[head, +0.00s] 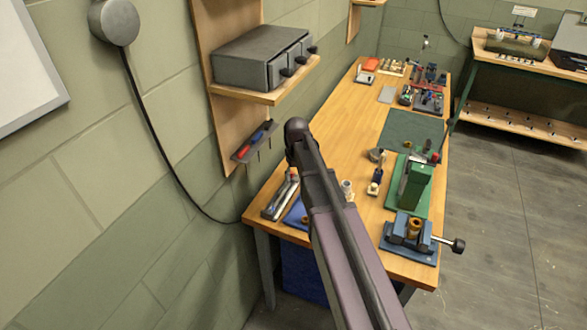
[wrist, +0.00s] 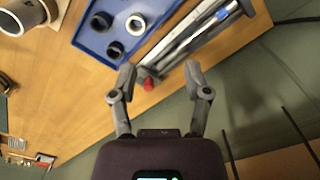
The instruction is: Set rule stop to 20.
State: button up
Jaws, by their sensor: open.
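My gripper (wrist: 160,76) is open in the wrist view, its two fingers apart near the end of a grey holder with long silver bars (wrist: 205,35), which looks like the rule with its stop. A small red knob (wrist: 148,84) shows at the near end of this holder, between the fingertips in the picture and closer to the left one. I cannot tell whether a finger touches it. No scale marks or numbers can be read. In the head view the silver bars (head: 281,196) lie at the bench's near left corner. My arm hides my gripper there.
A blue tray (wrist: 84,42) with dark and white rings lies beside the holder. A grey cup-like part (wrist: 22,14) stands at the upper left. The wooden bench (head: 335,140) also carries a blue vise (head: 411,232) and a green press (head: 412,185). The wall rises close on the left.

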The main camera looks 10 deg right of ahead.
jog(key=s+f+m+b, duration=0.1)
jog(key=s+f+b, duration=0.3)
jog(key=s, duration=0.5)
jog(key=s+f+m+b, duration=0.1)
jog(key=s+f+b, duration=0.3)
jog(key=s, duration=0.5)
jog(key=shift+f, duration=0.2)
notch_tip(320, 180, up, 13)
jog(key=n+p, duration=0.3)
jog(key=p, duration=1)
send_over(292, 172)
jog(key=shift+r, duration=0.1)
notch_tip(292, 172, down, 14)
jog(key=b, duration=1.3)
jog(key=shift+r, duration=0.1)
jog(key=shift+b, duration=0.3)
grip_shut()
